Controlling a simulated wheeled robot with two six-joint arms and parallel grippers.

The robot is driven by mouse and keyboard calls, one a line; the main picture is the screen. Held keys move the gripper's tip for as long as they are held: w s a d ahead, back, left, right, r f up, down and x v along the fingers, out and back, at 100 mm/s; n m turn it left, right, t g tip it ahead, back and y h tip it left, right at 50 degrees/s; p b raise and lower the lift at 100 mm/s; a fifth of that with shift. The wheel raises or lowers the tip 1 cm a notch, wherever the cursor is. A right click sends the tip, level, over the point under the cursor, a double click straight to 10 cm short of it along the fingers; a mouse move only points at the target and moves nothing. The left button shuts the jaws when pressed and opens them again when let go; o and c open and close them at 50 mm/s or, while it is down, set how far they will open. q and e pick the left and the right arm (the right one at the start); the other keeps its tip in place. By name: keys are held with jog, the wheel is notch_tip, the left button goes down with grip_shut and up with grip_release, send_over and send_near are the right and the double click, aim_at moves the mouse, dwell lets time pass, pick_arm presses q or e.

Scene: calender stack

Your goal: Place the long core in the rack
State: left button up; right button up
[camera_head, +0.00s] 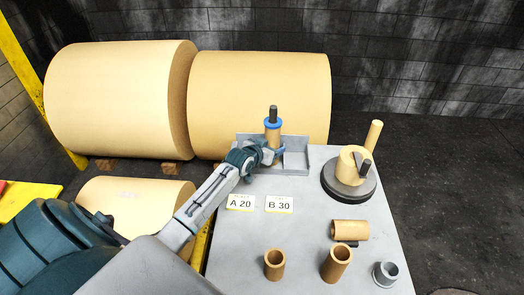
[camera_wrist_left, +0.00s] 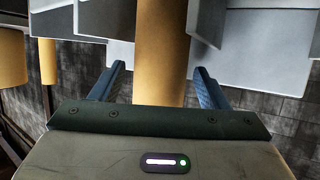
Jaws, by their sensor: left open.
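A tan core (camera_head: 272,137) with a blue ring and a dark rod above it stands upright at the grey rack (camera_head: 297,161), at the back of the table. My left gripper (camera_head: 270,150) is open at this core. In the left wrist view the tan core (camera_wrist_left: 162,45) shows between the two spread fingers (camera_wrist_left: 160,72), with gaps on both sides. Grey rack walls (camera_wrist_left: 112,20) are behind and beside it. The core's foot is hidden by my gripper in the head view. My right gripper is not in view.
A dark round stand (camera_head: 347,196) holds a wide tan roll (camera_head: 349,166); a slim tan cylinder (camera_head: 374,137) rises behind. A tan core (camera_head: 350,229) lies down. Shorter cores (camera_head: 274,264) and a grey ring (camera_head: 386,274) stand in front. Labels A 20 (camera_head: 240,202) and B 30 (camera_head: 279,204) lie mid-table.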

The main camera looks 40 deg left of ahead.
pick_arm(q)
jog(key=b+v, duration=0.1)
jog(key=v, duration=1)
jog(key=shift+b, duration=0.4)
jog(key=shift+s, duration=0.1)
